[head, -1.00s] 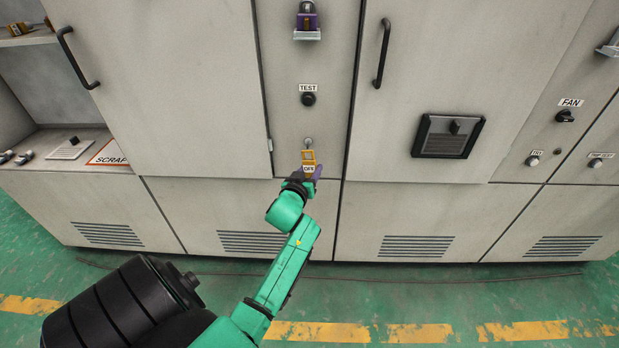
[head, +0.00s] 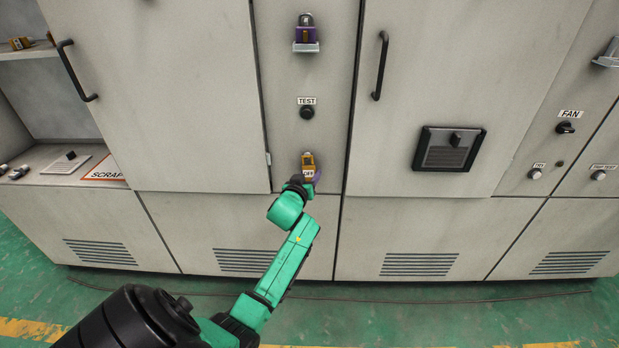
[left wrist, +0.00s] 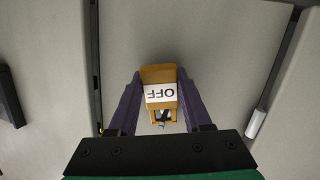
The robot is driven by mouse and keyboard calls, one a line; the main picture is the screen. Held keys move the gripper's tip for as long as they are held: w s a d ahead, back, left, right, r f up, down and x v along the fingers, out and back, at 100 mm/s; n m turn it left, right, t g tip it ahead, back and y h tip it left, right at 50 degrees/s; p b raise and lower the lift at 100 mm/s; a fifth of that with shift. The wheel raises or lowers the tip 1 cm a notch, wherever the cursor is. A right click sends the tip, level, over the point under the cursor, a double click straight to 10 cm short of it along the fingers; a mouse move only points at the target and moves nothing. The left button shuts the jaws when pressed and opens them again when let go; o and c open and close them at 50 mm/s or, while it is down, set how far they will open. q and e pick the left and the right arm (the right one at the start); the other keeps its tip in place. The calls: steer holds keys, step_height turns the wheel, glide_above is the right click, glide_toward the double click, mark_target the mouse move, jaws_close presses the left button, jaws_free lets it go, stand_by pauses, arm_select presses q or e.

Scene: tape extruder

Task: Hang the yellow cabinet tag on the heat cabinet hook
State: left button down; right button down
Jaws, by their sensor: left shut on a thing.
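The yellow cabinet tag (head: 308,161) has a white OFF label and stands in front of the narrow panel below the TEST knob. My left gripper (head: 308,176) is shut on it. In the left wrist view the tag (left wrist: 160,74) sits between the purple fingers (left wrist: 160,102), with its label upside down. A small metal piece (left wrist: 161,123) shows at the tag's frame opening, probably the heat cabinet hook. I cannot tell whether the tag is around the hook or only in front of it. My right gripper is not in view.
A black door handle (head: 380,66) is to the right. A SCRAP sign (head: 104,170) lies in the left alcove.

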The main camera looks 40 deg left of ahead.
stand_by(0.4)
arm_select(q)
steer(key=shift+c, duration=1.3)
jaws_free()
steer(key=shift+d, duration=0.1)
steer(key=shift+s, duration=0.1)
steer(key=shift+s, duration=0.2)
steer(key=p+v, duration=0.1)
steer(key=v, duration=1.3)
steer(key=shift+p, duration=0.35)
steer(key=shift+d, duration=0.15)
